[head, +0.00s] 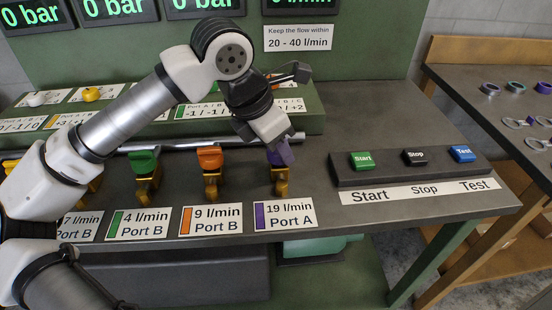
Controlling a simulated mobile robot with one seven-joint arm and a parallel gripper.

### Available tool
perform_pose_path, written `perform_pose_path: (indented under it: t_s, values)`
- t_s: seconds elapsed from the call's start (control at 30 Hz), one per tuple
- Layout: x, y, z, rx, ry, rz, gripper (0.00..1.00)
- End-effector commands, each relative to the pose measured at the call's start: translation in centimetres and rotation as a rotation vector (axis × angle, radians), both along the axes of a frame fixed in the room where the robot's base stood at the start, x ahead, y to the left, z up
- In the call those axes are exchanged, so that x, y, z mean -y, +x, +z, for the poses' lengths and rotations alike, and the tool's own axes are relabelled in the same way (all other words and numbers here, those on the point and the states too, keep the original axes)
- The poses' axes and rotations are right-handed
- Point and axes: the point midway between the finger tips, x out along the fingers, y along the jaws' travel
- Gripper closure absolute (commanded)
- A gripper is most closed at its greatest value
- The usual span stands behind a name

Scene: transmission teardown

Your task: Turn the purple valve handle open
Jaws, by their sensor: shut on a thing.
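The purple valve handle (283,153) sits on a brass valve (279,180) at the right end of the valve row, above the label "19 l/min Port A" (284,215). My gripper (279,146) reaches down from above and is shut on the purple handle. The fingers and my wrist cover part of the handle, so its exact angle is hard to tell.
An orange-handled valve (210,158) and a green-handled valve (145,162) stand to the left. A dark box with Start (362,160), Stop (414,157) and Test (462,154) buttons lies to the right. A pipe (190,142) runs behind the valves.

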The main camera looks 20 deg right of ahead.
Motion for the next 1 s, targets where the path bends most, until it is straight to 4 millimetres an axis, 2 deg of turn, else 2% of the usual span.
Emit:
perform_pose_path:
  t_s: [0.03, 0.6, 1.0]
  values:
    - [-0.06, -0.07, -0.73, 0.003, 0.006, 0.044, 0.82]
    - [0.07, -0.36, -0.5, -0.001, 0.006, 0.541, 0.82]
    - [0.13, -0.47, -0.26, -0.004, 0.005, 0.705, 0.82]
